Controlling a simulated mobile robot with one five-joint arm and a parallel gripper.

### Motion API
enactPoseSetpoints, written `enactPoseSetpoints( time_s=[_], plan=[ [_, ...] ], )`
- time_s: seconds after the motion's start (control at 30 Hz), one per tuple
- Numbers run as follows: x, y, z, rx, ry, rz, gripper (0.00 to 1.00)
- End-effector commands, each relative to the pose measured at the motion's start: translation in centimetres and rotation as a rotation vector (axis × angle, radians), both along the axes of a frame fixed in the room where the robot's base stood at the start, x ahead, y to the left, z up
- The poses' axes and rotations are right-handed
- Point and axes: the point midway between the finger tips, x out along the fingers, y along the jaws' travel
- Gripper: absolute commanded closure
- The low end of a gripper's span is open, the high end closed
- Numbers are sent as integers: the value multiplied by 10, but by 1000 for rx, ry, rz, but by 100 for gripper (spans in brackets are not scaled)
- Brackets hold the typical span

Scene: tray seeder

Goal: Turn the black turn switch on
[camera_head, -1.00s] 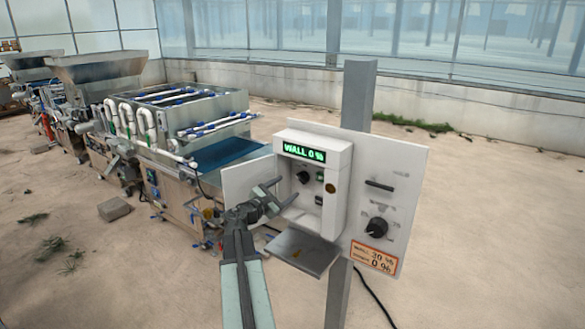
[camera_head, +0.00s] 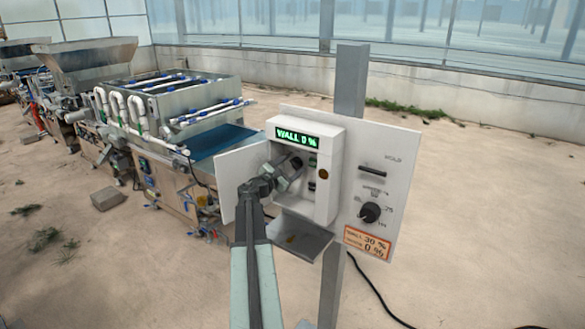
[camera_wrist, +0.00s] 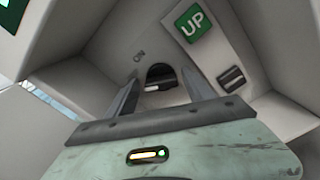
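The black turn switch (camera_wrist: 160,74) sits on the back wall inside the white control box (camera_head: 334,172), with a white mark on its lower edge. An "ON" label (camera_wrist: 139,56) is up and left of it in the wrist view. My gripper (camera_wrist: 162,82) is open, with one finger on each side of the switch. I cannot tell whether the fingers touch it. In the head view my gripper (camera_head: 290,170) reaches into the box and mostly hides the switch.
The box's open door (camera_head: 238,185) stands at left, a metal shelf (camera_head: 298,240) below. A separate black dial (camera_head: 369,213) is on the white panel (camera_head: 400,160).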

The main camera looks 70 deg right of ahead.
Motion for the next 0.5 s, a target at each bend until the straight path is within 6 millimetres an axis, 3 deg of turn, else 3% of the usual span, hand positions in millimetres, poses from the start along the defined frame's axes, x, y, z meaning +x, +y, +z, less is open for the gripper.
enactPoseSetpoints(
  time_s=[0.03,0.17,0.2,0.23,0.5],
  plan=[
    [0,0,0,0,0,0,57],
    [0,0,0,0,0,0,93],
    [0,0,0,0,0,0,97],
    [-5,8,0,-1,0,-5,97],
    [-1,0,0,-10,-39,-1,97]
  ],
)
